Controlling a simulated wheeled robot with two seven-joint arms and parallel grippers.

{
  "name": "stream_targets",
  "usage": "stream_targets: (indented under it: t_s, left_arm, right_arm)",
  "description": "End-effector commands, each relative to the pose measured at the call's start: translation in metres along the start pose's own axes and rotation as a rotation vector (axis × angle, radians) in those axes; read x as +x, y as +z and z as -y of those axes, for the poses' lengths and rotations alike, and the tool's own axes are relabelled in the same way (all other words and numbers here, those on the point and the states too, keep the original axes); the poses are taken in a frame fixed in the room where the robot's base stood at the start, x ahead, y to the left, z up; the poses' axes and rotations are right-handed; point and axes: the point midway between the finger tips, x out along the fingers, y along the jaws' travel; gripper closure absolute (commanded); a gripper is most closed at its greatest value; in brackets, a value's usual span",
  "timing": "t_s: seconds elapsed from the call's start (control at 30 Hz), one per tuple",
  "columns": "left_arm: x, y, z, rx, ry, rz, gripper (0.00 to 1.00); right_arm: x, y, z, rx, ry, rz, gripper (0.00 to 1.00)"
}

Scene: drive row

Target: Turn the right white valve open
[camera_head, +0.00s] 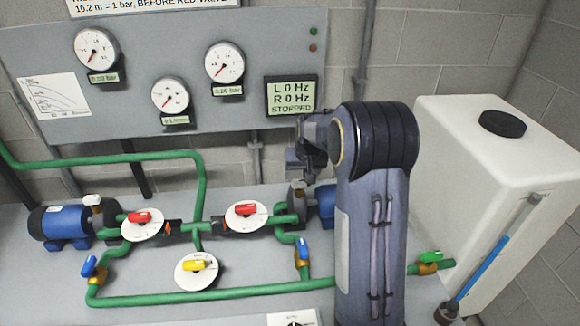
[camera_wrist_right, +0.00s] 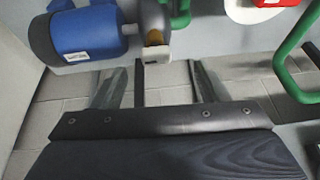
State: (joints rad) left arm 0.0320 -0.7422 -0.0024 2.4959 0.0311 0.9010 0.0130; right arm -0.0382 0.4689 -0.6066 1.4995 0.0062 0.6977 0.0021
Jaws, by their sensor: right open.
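The right pump (camera_head: 325,203) is blue, at the middle right of the bench, and partly hidden behind my right arm. In the wrist view, this blue pump (camera_wrist_right: 82,33) is at the upper left. A whitish-grey handle with a brass part, seemingly the right white valve (camera_wrist_right: 158,72), shows beside it. In the head view my gripper hides that valve. My right gripper (camera_head: 301,168) is over the pump's left end. In the wrist view its fingers are apart, one on each side of the handle, with no visible grip. My left gripper is not in view.
The left white valve (camera_head: 93,201) is on the left pump (camera_head: 58,224). Red valves (camera_head: 247,209), a yellow valve (camera_head: 199,265), blue valves (camera_head: 303,248) and green pipes (camera_head: 200,297) crowd the bench. A white tank (camera_head: 470,180) stands right. The display (camera_head: 291,97) reads STOPPED.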

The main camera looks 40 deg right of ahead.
Motion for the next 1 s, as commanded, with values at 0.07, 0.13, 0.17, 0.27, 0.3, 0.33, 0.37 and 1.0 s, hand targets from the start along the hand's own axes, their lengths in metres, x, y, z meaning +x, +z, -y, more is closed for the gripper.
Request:
stream_targets:
  t_s: [0.07,0.13,0.17,0.27,0.3,0.33,0.37,1.0]
  left_arm:
    - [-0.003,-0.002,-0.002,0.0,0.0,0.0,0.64]
    - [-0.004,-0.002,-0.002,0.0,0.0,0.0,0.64]
    - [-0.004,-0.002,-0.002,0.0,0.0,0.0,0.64]
    - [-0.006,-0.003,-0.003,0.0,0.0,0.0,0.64]
    - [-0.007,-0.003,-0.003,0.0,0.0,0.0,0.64]
    - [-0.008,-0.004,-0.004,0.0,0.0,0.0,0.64]
    - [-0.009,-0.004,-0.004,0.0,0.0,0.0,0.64]
    - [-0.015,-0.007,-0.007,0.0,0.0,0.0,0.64]
  right_arm:
    - [0.007,-0.01,-0.003,-0.013,0.034,-0.007,0.33]
    - [0.012,-0.015,-0.004,-0.018,0.048,-0.012,0.33]
    - [0.015,-0.015,-0.005,-0.019,0.051,-0.012,0.33]
    - [0.027,-0.015,-0.006,-0.02,0.054,-0.011,0.33]
    - [0.033,-0.015,-0.007,-0.019,0.054,-0.011,0.33]
    - [0.038,-0.015,-0.007,-0.018,0.054,-0.009,0.33]
    - [0.043,-0.015,-0.007,-0.018,0.053,-0.01,0.33]
    - [0.089,-0.016,-0.008,-0.019,0.049,-0.013,0.33]
